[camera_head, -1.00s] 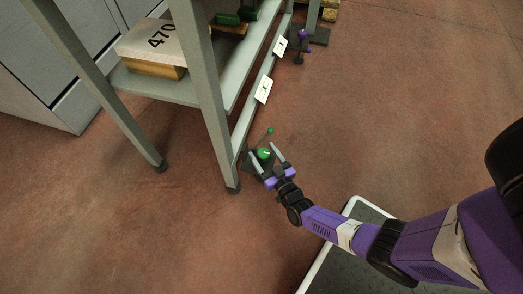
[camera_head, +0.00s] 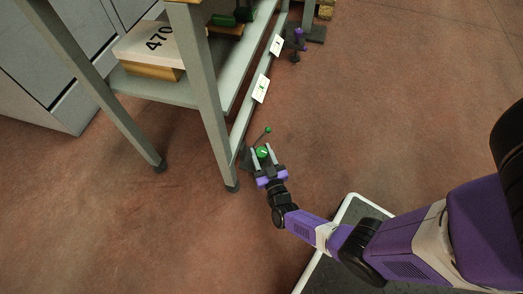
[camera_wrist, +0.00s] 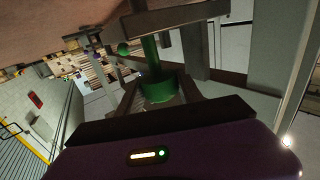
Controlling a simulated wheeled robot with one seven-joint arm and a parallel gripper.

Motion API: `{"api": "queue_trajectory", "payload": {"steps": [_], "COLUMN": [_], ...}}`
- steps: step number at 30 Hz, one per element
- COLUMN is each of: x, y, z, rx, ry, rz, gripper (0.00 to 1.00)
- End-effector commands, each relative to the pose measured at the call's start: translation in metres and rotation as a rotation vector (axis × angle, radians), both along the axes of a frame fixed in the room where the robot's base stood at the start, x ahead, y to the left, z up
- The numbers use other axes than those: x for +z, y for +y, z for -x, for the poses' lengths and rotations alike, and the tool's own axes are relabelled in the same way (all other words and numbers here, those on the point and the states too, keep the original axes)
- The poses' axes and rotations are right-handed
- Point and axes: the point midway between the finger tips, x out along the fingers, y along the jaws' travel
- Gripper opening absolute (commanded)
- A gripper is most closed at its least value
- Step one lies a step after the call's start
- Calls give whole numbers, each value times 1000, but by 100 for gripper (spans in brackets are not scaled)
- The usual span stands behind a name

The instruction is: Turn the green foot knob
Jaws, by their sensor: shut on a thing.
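The green foot knob (camera_head: 262,152) sits low by the frame of the grey bench, close to its front leg. A thin lever with a small green ball (camera_head: 268,130) stands out from it. My gripper (camera_head: 262,157) has one finger on each side of the green knob and is shut on it. The wrist view shows the green knob (camera_wrist: 158,88) between the fingers, with the green ball (camera_wrist: 123,49) up and to the left. The fingers hide part of the knob's sides.
The bench leg (camera_head: 215,110) stands just left of my gripper. White cards (camera_head: 261,88) hang on the lower rail. A purple knob (camera_head: 299,36) stands farther back. A box marked 470 (camera_head: 150,45) lies on the lower shelf.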

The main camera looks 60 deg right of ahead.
Motion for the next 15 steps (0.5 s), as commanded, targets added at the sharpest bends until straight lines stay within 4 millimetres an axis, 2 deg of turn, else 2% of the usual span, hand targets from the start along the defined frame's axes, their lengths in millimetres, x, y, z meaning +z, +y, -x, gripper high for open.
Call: {"api": "queue_trajectory", "payload": {"steps": [6, 15], "x": [-1, -1], "y": [0, 0], "z": [0, 0], "rx": [-66, -68], "ry": [4, 5], "rz": [-1, 1], "gripper": [3, 3]}}
